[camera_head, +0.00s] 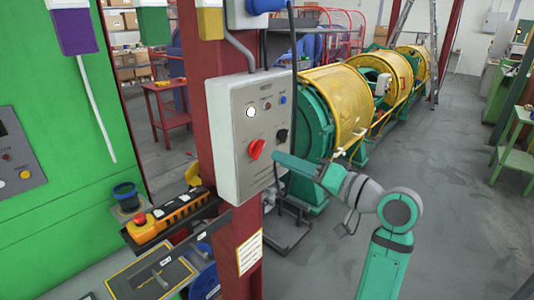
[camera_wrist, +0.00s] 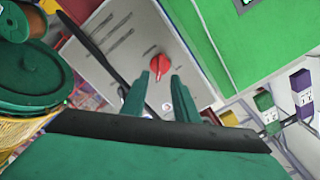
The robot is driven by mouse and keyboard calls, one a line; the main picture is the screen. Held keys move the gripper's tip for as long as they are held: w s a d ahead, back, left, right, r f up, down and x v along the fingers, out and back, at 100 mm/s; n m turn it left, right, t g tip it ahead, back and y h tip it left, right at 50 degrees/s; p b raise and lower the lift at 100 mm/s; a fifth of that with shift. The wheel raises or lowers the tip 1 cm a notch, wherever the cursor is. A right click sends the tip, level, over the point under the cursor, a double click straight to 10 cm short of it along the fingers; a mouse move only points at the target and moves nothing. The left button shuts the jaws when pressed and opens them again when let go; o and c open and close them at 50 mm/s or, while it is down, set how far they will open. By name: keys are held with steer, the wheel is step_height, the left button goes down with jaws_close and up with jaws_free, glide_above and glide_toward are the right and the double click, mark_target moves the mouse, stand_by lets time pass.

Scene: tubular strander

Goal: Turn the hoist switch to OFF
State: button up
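A grey control box (camera_head: 228,165) is fixed to a red column. The labels are too small to read, so I cannot tell which is the hoist switch. The red knob also shows in the wrist view (camera_wrist: 160,62), its grip tilted. My gripper (camera_wrist: 160,88) is open and empty, its two green fingers pointing at the panel, with the red knob beyond the tips and apparently apart. In the head view, my gripper is close to the box's lower right; its fingertips are unclear.
A dark cable (camera_head: 293,65) hangs along the box's right side. An orange pendant control (camera_head: 166,216) lies on a shelf at lower left. Yellow and green strander drums (camera_head: 338,100) stand behind.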

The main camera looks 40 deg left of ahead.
mark_target(261, 151)
steer(key=a, duration=0.6)
steer(key=shift+w+a, duration=0.3)
steer(key=shift+c, duration=0.6)
jaws_close()
